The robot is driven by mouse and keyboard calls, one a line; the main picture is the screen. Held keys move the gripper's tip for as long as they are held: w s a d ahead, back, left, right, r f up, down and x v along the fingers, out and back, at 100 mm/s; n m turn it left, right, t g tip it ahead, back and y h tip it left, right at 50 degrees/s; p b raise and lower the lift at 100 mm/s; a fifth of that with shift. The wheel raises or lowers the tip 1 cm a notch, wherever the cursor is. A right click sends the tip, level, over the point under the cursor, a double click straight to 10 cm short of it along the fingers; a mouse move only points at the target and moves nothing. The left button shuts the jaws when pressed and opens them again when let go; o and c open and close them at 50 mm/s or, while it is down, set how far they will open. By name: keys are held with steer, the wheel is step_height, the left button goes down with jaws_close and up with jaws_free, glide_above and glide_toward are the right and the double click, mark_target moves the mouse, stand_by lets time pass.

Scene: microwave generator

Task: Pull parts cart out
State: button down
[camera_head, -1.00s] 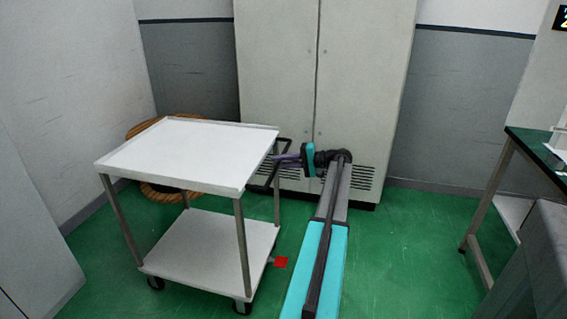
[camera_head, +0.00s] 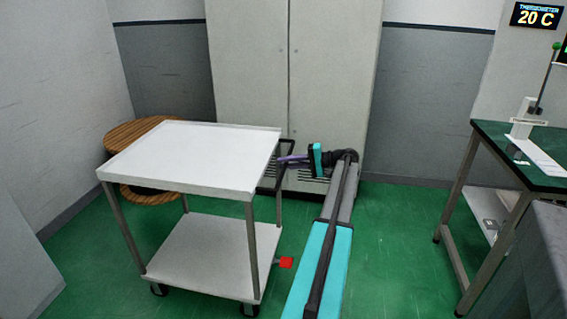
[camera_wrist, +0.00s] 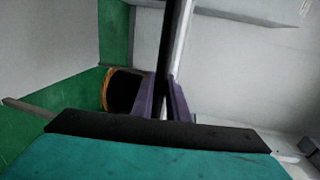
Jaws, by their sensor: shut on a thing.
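The parts cart (camera_head: 195,150) is a white two-shelf trolley on dark casters, left of centre in the head view, with both shelves empty. Its dark handle (camera_head: 272,178) is on the right side, towards my arm. My gripper (camera_head: 284,161) is shut on the handle, with its purple fingers reaching in from the right. In the wrist view the fingers (camera_wrist: 166,98) close around a dark upright-looking bar (camera_wrist: 170,45). A red pedal (camera_head: 286,262) sticks out low on the cart's right side.
A wooden cable spool (camera_head: 128,138) stands behind the cart at left. A tall grey cabinet (camera_head: 330,80) is behind my gripper. A green-topped workbench (camera_head: 545,178) stands at right. Green floor (camera_head: 400,240) is clear between my arm and the bench.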

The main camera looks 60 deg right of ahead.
steer(key=shift+w+d+r, duration=0.1)
steer(key=shift+d+r, duration=0.1)
steer(key=shift+d, duration=0.05)
steer(key=c, duration=1.7)
jaws_free()
steer(key=shift+w+f, duration=0.1)
steer(key=shift+a, duration=0.1)
steer(key=shift+f, duration=0.1)
